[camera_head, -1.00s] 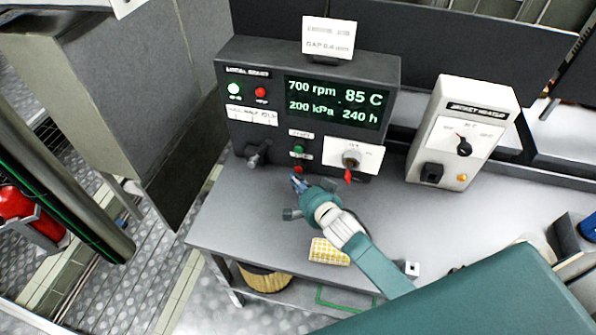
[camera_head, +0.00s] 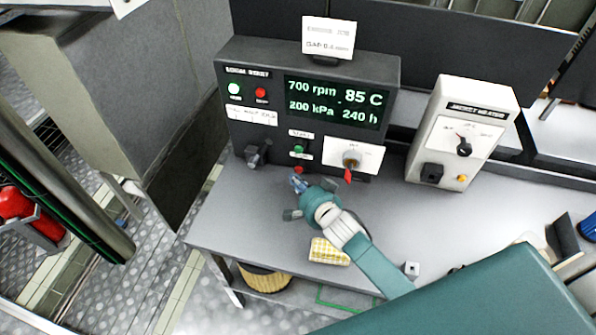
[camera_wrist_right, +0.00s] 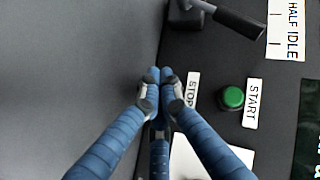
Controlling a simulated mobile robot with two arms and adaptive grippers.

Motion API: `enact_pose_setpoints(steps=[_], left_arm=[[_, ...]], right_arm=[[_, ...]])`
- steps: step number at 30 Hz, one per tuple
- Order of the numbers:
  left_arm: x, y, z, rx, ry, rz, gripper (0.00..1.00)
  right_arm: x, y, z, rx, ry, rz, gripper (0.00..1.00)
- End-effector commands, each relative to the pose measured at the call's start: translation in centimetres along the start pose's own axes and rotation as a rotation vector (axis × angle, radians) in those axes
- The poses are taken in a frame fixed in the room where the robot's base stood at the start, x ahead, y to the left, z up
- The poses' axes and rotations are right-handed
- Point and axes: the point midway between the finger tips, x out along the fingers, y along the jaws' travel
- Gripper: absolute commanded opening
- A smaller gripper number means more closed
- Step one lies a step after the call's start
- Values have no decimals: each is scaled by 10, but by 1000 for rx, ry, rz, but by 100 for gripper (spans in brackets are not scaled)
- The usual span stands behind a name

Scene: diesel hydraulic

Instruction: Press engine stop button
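The dark control panel (camera_head: 265,72) stands at the back of the grey bench. On its lower middle are a green start button (camera_head: 299,150) and, below it, a red stop button (camera_head: 298,170). In the right wrist view the green start button (camera_wrist_right: 232,97) sits beside the START label, and the STOP label (camera_wrist_right: 191,92) is partly covered. My right gripper (camera_head: 298,183) is just in front of the red button. In the right wrist view its blue fingers (camera_wrist_right: 160,76) meet at the tips, empty, beside the STOP label. They hide the stop button there; contact cannot be told. My left gripper is not in view.
A black lever (camera_head: 257,154) is left of the buttons and a red-handled rotary switch (camera_head: 350,163) is right of them. A white heater box (camera_head: 463,133) stands to the right. A yellow-checked block (camera_head: 328,251) lies near the bench's front edge.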

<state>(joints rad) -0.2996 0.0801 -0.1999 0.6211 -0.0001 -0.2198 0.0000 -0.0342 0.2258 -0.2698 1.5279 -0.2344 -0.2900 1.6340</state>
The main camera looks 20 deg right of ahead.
Motion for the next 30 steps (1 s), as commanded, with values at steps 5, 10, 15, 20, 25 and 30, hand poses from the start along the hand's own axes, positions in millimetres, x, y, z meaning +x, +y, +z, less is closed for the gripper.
enact_pose_setpoints(steps=[5, 10, 15, 20, 25, 30], left_arm=[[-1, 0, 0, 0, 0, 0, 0], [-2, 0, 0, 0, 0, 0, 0], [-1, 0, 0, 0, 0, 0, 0], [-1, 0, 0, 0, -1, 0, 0], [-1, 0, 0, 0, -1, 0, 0], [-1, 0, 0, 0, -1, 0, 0]], right_arm=[[3, 0, -4, -1, 1, 0, 0], [6, 0, -7, -1, 1, 0, 0], [6, 0, -6, 0, 0, 0, 0], [6, 0, -6, 0, 0, 0, 0], [7, 0, -8, 0, 0, 0, 0], [9, 0, -9, 1, 0, 0, 0]])
